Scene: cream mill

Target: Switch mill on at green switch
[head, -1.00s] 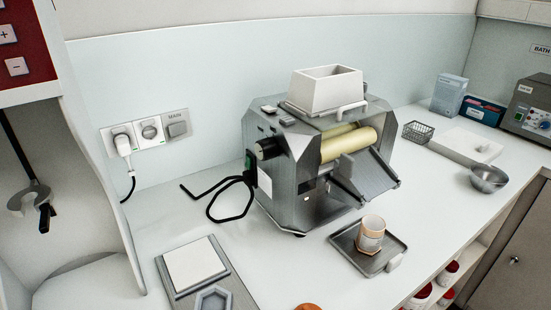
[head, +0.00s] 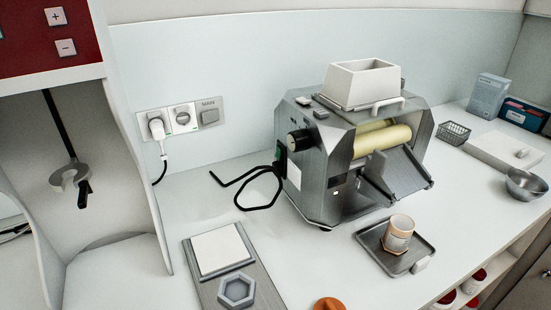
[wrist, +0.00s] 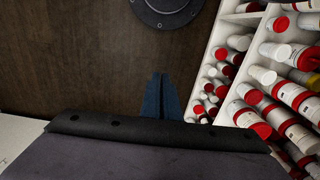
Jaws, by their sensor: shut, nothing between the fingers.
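The mill (head: 318,190) is a grey metal machine with pale rollers and a white hopper (head: 362,84) on top. It stands on the white worktop in the head view. My gripper (wrist: 165,76) shows only in the wrist view. Its blue fingers are shut with nothing between them, over a dark brown surface. The mill is not in the wrist view, and the head view does not show my gripper.
A black cable (head: 262,206) loops on the worktop left of the mill. A tray (head: 372,240) with a cup (head: 398,233) stands in front. A scale (head: 217,250) is at front left. Shelves of red-capped containers (wrist: 254,124) lie right of my gripper in the wrist view.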

